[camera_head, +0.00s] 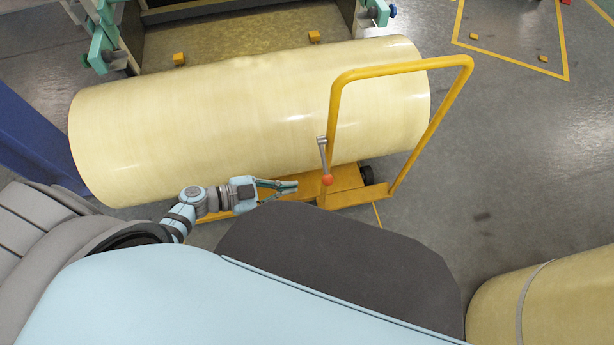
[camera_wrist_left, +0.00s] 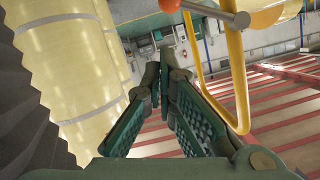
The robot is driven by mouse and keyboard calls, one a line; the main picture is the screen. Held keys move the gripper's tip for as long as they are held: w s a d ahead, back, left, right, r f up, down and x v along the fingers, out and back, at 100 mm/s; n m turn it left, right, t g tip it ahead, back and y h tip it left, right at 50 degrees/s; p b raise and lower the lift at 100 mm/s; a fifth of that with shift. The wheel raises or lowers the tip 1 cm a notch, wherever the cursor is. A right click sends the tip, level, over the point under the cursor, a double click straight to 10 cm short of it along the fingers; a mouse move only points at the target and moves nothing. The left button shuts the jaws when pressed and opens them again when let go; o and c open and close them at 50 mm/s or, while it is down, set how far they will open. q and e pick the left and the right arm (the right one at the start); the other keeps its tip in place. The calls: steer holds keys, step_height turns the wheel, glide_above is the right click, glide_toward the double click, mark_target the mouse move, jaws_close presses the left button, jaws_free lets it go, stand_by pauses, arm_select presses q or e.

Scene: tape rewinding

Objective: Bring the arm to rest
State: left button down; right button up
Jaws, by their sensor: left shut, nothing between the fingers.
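My left arm comes in from the left, and its gripper (camera_head: 284,187) is shut and empty. It sits in front of the large pale yellow roll (camera_head: 240,115), just left of a grey lever (camera_head: 322,155) with an orange knob (camera_head: 327,180). In the left wrist view the gripper's dark green fingers (camera_wrist_left: 164,78) reach forward with nothing held. The knob (camera_wrist_left: 170,5) and lever (camera_wrist_left: 215,12) show above the fingertips there, apart from them. My right gripper is not in view.
A yellow cart (camera_head: 350,187) with a tall looped handle (camera_head: 400,68) carries the roll. Another strapped roll (camera_head: 555,300) lies at the lower right. A blue column (camera_head: 35,140) stands at the left. Grey floor (camera_head: 510,150) is clear on the right.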

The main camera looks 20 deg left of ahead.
arm_select(q)
steer(key=shift+v, duration=1.3)
